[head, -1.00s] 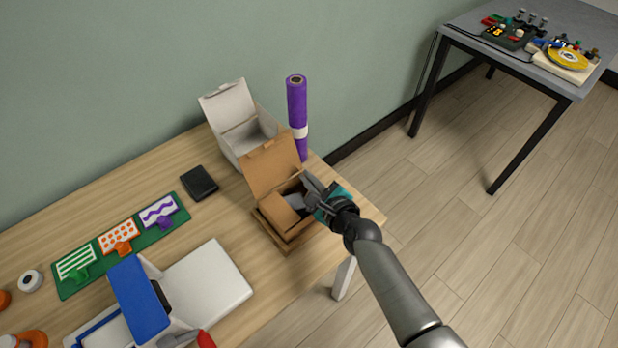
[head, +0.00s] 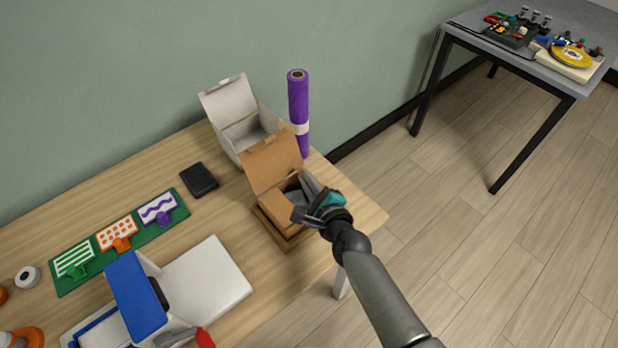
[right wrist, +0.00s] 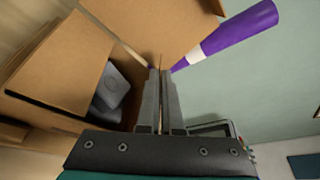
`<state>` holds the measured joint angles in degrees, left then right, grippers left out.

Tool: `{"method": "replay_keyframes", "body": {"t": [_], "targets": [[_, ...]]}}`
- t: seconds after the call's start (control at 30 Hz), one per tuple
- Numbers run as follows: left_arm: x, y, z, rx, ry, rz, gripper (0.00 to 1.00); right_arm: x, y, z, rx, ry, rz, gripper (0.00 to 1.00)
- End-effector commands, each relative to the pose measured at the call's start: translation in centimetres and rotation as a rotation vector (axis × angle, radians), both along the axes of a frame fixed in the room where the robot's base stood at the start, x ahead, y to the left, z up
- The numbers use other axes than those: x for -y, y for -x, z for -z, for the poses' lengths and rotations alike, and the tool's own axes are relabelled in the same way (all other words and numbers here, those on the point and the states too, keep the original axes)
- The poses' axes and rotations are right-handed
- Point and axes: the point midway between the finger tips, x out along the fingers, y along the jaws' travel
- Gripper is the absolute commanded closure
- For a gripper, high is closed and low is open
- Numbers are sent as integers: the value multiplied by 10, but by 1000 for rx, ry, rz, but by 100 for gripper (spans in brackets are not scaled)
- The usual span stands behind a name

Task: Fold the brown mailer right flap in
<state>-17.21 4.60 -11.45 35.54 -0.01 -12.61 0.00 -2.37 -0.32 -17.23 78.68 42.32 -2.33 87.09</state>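The brown mailer (head: 272,160) stands on the wooden table with its lid raised at the back. One brown flap (head: 279,213) leans inward over its left part, and this flap also shows in the right wrist view (right wrist: 65,65). A grey item (right wrist: 112,88) lies inside. My right gripper (head: 308,207) is at the mailer's right side. In the right wrist view its fingers (right wrist: 161,85) are nearly together, with a thin brown edge between them that looks like the right flap seen edge-on. The rest of that flap is hidden. My left gripper is not in view.
An open white box (head: 240,120) and an upright purple roll (head: 298,105) stand close behind the mailer. A black wallet-like object (head: 199,179), a green board with cards (head: 115,245) and a blue-and-white item (head: 135,295) lie to the left. The table edge is just right of the mailer.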

Motion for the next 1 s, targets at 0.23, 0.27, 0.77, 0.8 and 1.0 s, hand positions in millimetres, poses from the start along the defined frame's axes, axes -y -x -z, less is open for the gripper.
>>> {"method": "replay_keyframes", "body": {"t": [0.23,0.27,0.77,0.8,1.0], "targets": [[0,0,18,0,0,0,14,-5,3,10,102,141,0,100],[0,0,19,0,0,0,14,-5,4,11,114,157,-2,100],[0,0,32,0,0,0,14,-8,6,14,203,281,-1,100],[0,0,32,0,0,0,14,-8,6,14,205,283,-1,100],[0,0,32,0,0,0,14,-8,5,14,205,283,-1,100]]}}
